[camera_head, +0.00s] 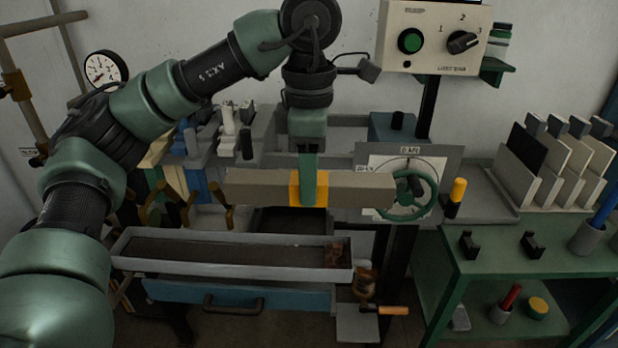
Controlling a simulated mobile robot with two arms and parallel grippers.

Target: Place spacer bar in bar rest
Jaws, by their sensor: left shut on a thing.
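The spacer bar (260,187) is a long grey-beige block with an orange band around its middle. It hangs level in the air near the centre of the head view. My left gripper (308,178) comes down from above and is shut on the bar at the orange band. Two small black notched brackets, which look like the bar rest (532,244), stand apart on the green bench at the right. The bar is to the left of them and touches neither. My right gripper is not in view.
A green handwheel (408,194) and a yellow-topped handle (456,192) lie between the bar and the brackets. The green bench (500,264) also holds a rack of plates (545,170) and a grey cup (587,238). A long grey trough (230,271) lies below the bar. A control box (433,38) is above.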

